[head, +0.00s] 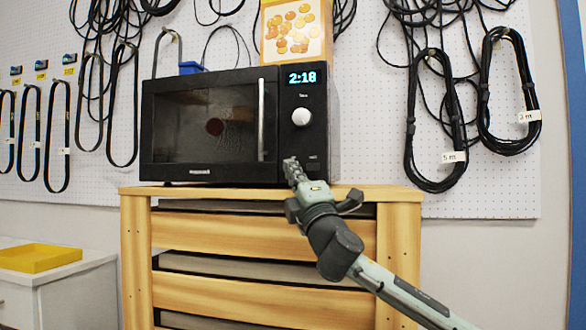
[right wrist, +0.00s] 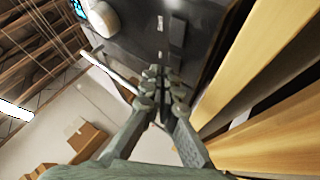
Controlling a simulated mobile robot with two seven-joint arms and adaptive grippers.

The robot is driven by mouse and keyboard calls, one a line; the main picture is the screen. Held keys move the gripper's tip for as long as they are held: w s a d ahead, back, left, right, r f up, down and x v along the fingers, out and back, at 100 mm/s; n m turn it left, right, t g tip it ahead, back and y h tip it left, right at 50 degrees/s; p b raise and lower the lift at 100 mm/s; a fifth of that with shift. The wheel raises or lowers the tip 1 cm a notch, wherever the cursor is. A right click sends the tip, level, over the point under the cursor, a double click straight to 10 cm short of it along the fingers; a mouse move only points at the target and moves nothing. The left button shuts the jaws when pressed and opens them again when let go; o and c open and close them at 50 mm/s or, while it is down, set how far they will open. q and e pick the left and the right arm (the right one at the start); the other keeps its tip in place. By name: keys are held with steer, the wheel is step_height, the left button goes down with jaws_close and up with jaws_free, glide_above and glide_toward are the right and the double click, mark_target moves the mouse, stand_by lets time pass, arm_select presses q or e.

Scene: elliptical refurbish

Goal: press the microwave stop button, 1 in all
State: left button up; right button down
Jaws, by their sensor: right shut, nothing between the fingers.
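A black microwave (head: 215,78) stands on a wooden drawer unit, its door closed. Its right panel has a lit clock reading 2:18, a white round knob (head: 301,117) and small dark markings low down. My right gripper (head: 290,163) is shut and empty, its tips in front of the lower panel, by the door's lower right corner. In the right wrist view the shut fingertips (right wrist: 158,72) point at the panel, just below a dark rectangular button (right wrist: 177,32). I cannot tell whether the tips touch the panel or which button is stop. My left gripper is not in view.
The wooden drawer unit (head: 386,255) has its top edge just under my right gripper. An orange-patterned box (head: 293,35) stands on the microwave. Coiled black cables (head: 410,140) hang on the pegboard. A yellow tray (head: 40,258) lies on a white cabinet at left.

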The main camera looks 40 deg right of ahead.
steer(key=shift+s+a, duration=0.15)
steer(key=shift+a, duration=0.05)
steer(key=s+a, duration=0.3)
steer(key=shift+s+a, duration=0.15)
steer(key=shift+a, duration=0.25)
stand_by(1.0)
